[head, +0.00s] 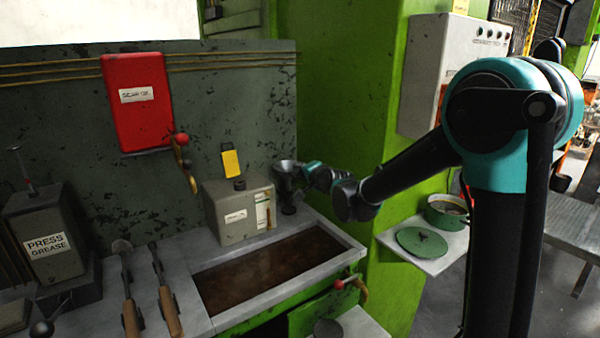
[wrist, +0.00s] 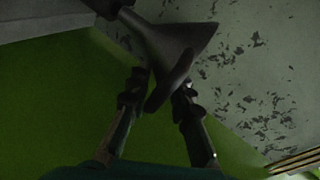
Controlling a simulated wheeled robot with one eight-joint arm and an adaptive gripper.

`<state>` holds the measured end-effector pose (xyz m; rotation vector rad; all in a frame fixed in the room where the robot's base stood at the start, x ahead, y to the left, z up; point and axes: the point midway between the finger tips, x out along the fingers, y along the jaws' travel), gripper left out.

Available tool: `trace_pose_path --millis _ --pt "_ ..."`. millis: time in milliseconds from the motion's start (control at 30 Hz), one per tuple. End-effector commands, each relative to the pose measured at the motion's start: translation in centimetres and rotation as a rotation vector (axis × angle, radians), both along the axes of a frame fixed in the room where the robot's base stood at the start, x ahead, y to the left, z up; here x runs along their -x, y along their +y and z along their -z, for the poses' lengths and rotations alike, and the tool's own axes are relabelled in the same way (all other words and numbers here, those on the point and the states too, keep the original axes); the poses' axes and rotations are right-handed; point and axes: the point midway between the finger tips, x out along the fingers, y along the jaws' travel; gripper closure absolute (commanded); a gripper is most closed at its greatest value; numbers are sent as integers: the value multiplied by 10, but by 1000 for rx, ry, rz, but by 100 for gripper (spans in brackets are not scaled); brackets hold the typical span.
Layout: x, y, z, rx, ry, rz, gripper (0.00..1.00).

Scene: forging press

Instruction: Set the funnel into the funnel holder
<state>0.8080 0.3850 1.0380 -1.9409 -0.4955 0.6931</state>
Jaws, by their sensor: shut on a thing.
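The dark grey funnel (head: 284,168) is upright, mouth up, at the right end of the grey box on the bench. My gripper (head: 306,171) reaches in from the right and is shut on it. In the wrist view, the two fingers close on a flat tab at the side of the funnel (wrist: 178,40). A small dark stand-like piece (head: 288,208), possibly the funnel holder, is directly below the funnel. The spout runs to a wider dark piece at the top left of the wrist view. I cannot tell whether the spout is inside it.
The grey box (head: 238,212) stands close left of the funnel. A brown-filled trough (head: 265,270) lies in front. A green pillar (head: 335,100) rises behind my gripper. A pot (head: 447,212) and a green lid (head: 421,242) sit on a shelf at right.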

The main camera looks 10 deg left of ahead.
Motion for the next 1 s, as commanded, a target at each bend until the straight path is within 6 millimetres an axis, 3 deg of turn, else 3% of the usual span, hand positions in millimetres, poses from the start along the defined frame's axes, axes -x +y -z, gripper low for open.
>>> trace_pose_path --millis 1000 --pt "0 0 21 0 0 0 100"
